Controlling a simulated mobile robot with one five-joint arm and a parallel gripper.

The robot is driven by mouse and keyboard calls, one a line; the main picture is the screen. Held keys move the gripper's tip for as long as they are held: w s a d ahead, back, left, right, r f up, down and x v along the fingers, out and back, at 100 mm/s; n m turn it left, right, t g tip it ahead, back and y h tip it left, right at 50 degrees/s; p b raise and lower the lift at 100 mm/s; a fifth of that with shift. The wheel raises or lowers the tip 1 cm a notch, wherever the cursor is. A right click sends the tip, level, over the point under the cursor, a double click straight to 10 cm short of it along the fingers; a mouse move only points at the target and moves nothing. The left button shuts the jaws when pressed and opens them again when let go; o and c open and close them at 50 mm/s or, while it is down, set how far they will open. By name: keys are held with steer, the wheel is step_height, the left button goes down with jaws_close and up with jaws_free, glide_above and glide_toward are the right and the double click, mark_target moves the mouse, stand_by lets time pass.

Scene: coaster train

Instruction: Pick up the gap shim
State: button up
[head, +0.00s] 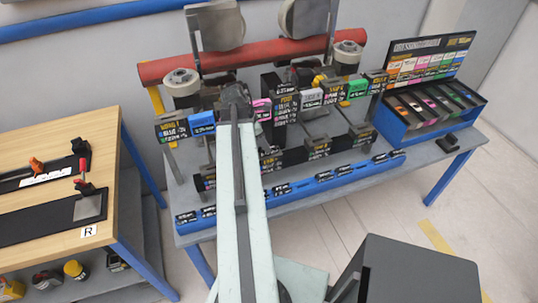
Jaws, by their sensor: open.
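My gripper (234,97) is dark and sits at the far end of my pale arm, over the middle-left of the grey bench. It is open, and I see nothing between its jaws; the arm hides part of them. I cannot tell for sure which piece is the gap shim. A blue sorter box (408,127) at the bench's right end holds several thin coloured pieces in slots, under a colour-coded board (428,62). My gripper is well to the left of this box and apart from it.
A red pipe (255,59) with rollers runs along the back. Dark labelled stands (283,111) with blue, pink, white and green blocks crowd the middle. A blue labelled strip (300,189) lines the bench's front. A wooden table (45,145) with clamps is at left.

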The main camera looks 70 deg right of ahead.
steer(key=b+x, duration=0.2)
steer(key=x, duration=0.1)
steer(key=shift+w+f, duration=0.1)
steer(key=shift+f, duration=0.3)
steer(key=shift+r, duration=0.15)
steer(key=shift+c, duration=0.3)
jaws_close()
steer(key=shift+r, duration=0.15)
step_height(320, 180, up, 10)
steer(key=p, duration=1)
step_height(320, 180, up, 4)
steer(key=p, duration=0.4)
steer(key=shift+r+p, duration=0.15)
steer(key=shift+p, duration=0.15)
